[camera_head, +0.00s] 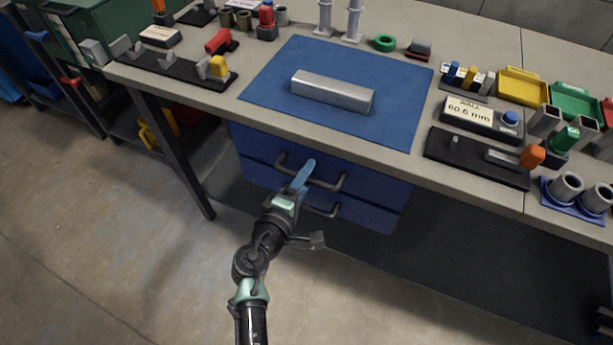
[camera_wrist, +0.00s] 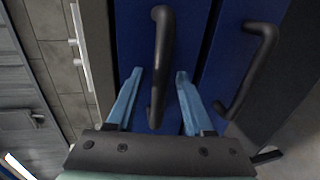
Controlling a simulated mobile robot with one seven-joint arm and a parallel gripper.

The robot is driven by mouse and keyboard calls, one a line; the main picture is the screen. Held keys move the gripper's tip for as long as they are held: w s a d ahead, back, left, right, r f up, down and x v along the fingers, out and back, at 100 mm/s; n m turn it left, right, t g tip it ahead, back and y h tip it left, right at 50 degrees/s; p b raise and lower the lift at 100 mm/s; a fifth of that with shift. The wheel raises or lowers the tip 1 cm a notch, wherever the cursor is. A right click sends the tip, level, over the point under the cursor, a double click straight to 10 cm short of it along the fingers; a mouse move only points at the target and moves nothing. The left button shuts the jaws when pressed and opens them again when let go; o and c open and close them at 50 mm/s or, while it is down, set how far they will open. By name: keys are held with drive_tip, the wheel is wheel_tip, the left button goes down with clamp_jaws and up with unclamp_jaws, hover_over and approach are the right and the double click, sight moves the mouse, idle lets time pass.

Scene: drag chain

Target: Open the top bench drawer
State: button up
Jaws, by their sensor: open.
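The blue top bench drawer (camera_head: 250,145) is under the bench top, with a dark bar handle (camera_head: 330,184). Its front shows no visible gap. A second blue drawer (camera_head: 372,215) with its own handle (camera_head: 321,211) sits below. My gripper (camera_head: 307,168) is in front of the top handle and partly covers it. In the wrist view my gripper (camera_wrist: 155,75) is open, with one blue finger on each side of a dark handle (camera_wrist: 163,45). I cannot tell whether either finger touches it. The other drawer's handle (camera_wrist: 250,70) is to the right in that view.
The bench top (camera_head: 205,95) overhangs the drawers. On it are a blue mat (camera_head: 265,85) with a grey metal bar (camera_head: 332,92), and several fixtures and trays. A dark bench leg (camera_head: 175,155) stands left of the drawers. The floor (camera_head: 120,240) in front is clear.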

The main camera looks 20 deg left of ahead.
drive_tip(key=shift+w, duration=0.1)
clamp_jaws()
idle(1.4)
